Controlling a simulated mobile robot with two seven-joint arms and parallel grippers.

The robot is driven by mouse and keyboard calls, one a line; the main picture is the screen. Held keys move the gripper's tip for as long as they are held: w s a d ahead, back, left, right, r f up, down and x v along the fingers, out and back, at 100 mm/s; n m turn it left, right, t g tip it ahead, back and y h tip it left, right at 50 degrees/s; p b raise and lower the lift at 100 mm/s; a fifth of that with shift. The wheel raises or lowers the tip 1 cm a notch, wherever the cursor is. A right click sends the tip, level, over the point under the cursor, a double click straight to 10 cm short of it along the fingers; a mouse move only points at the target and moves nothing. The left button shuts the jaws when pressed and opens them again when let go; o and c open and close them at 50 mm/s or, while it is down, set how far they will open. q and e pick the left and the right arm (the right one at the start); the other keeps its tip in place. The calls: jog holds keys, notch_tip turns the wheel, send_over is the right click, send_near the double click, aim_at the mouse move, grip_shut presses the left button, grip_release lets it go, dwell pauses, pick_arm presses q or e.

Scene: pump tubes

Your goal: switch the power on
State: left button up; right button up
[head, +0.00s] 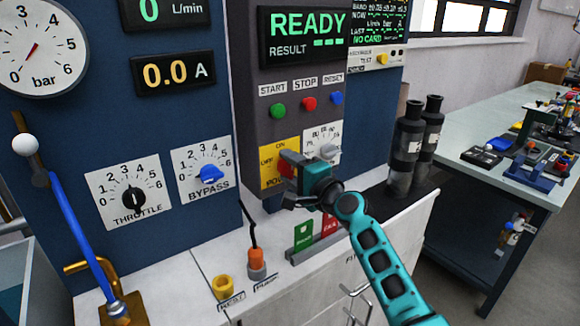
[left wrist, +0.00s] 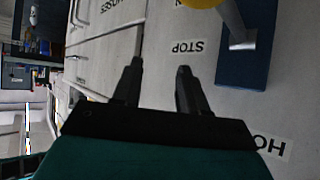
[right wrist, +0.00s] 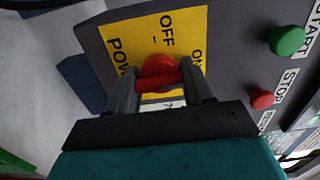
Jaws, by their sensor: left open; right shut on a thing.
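The red power knob (right wrist: 158,72) sits on a yellow plate (right wrist: 133,32) marked OFF, ON and POWER. My right gripper (right wrist: 160,82) is shut on the knob's red grip bar, with one finger at each end of the bar. In the head view the right gripper (head: 298,178) covers much of the plate and part of the red knob (head: 287,163). The exact position of the knob relative to its marks is hard to tell. My left gripper (left wrist: 156,72) is open and empty in the left wrist view, above a white surface with a STOP label; it is not in the head view.
The display (head: 305,32) above reads READY. Green START (head: 278,111), red STOP (head: 309,104) and blue RESET (head: 336,98) buttons are above the knob. A grey-handled dial (head: 329,151) is close to its right. Dark cylinders (head: 405,145) stand further right.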

jog(key=shift+w+d+r+m, duration=0.15)
jog(key=shift+d+r+m, duration=0.1)
jog(key=shift+m, duration=0.05)
jog(key=o, duration=0.8)
jog(key=shift+c, duration=0.2)
jog(key=shift+o, duration=1.4)
jog(key=shift+f, duration=0.15)
jog(key=shift+a, duration=0.1)
jog(key=shift+s, duration=0.25)
jog(key=p+v, duration=0.1)
jog(key=v, duration=1.1)
jog(key=shift+s+d+p, duration=0.2)
jog(key=shift+d+p, duration=0.05)
jog(key=shift+p, duration=0.1)
